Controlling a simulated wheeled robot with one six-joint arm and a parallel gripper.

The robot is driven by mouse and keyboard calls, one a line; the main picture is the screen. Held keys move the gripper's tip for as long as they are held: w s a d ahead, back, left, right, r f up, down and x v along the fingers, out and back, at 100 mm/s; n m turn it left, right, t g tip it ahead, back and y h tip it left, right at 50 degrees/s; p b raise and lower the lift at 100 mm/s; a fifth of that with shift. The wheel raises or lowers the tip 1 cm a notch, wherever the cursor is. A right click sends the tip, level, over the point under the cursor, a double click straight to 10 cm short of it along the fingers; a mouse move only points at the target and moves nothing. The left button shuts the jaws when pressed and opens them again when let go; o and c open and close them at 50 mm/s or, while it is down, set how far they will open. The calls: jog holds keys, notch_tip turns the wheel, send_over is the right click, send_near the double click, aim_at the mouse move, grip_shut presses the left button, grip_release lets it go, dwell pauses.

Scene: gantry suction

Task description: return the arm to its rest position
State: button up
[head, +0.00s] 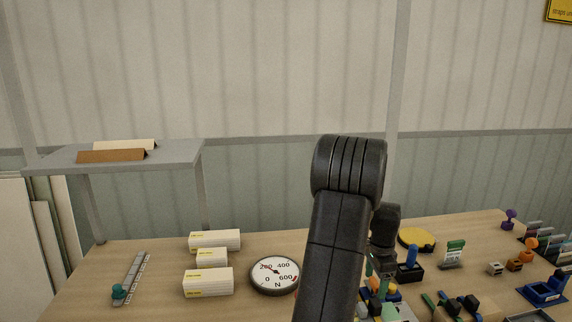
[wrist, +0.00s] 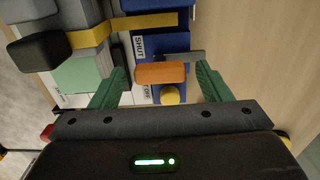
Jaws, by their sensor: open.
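My gripper shows in the wrist view with its two green fingers (wrist: 160,88) spread apart, one on each side of an orange handle (wrist: 160,73). The fingers look apart from the handle, and nothing is held between them. The handle sits by a blue block marked SHUT (wrist: 152,45), with a yellow knob (wrist: 169,95) just below it. In the head view my black arm rises in the middle and bends down toward the table; it hides part of the table, and the fingertips are hard to make out there.
A round dial gauge (head: 274,275) and several white boxes (head: 208,281) stand left of my arm on the wooden table (head: 160,300). A grey shelf (head: 180,156) stands at the back left. Several small fixtures, a yellow disc (head: 417,239) and a blue holder (head: 545,288) crowd the right.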

notch_tip(320, 180, up, 13)
notch_tip(320, 180, down, 14)
jog(key=shift+r, duration=0.25)
jog(key=shift+r+n, duration=0.2)
jog(key=shift+n, duration=1)
jog(key=n+p, duration=0.1)
jog(key=n, duration=0.5)
jog(key=n+p, duration=0.1)
jog(key=n, duration=0.4)
jog(key=shift+r, duration=0.1)
jog(key=shift+n+p, duration=0.6)
jog(key=shift+n, duration=1.7)
